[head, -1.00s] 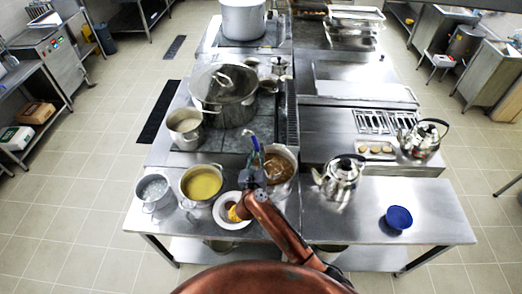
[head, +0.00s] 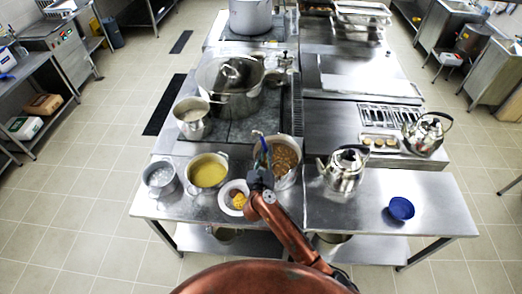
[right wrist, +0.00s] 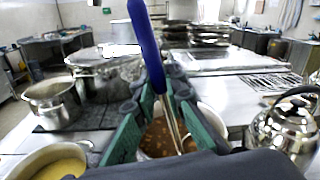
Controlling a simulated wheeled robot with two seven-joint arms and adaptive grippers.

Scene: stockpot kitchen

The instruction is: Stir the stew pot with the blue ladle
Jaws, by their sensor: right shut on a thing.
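The stew pot (head: 295,172) stands on the front of the counter with brown chunky stew in it; its stew (right wrist: 160,138) also shows in the right wrist view. My right gripper (head: 262,172) is at the pot's near left rim, shut on the blue ladle (head: 264,147). In the right wrist view the ladle's blue handle (right wrist: 148,45) rises, tilted left, between the green-padded fingers (right wrist: 165,108). Its metal shaft runs down into the stew, and the bowl is hidden. My left gripper is not in view.
Left of the stew pot are a plate of food (head: 227,203), a pot of yellow soup (head: 208,170) and a small pot (head: 160,178). A kettle (head: 343,172) stands close on the right, with a blue bowl (head: 401,208) beyond. A large lidded pot (head: 240,104) is behind.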

